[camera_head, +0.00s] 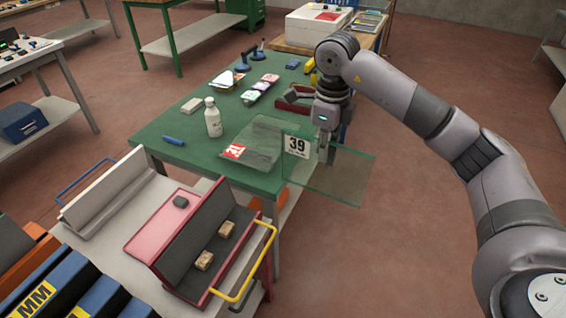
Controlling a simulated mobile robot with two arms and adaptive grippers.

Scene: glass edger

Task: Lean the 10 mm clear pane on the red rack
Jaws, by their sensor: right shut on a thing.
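My right gripper (326,150) is shut on a clear, slightly green glass pane (338,183). It grips the pane near its upper edge, beyond the right end of the green table. A white label reading 39 shows at the pane's left end; its small print is too small to read. The red rack (165,222) stands at the lower left, with a dark sloped back, two wooden blocks on it and a yellow handle. The pane is apart from the rack, up and to its right. My left gripper is not in view.
The green table (165,127) holds another glass pane (262,150) with a red label, a white bottle (213,118), a blue marker (173,141) and small items. A pale rack (105,195) stands left of the red one. Blue racks (55,285) fill the lower left corner. Floor at right is clear.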

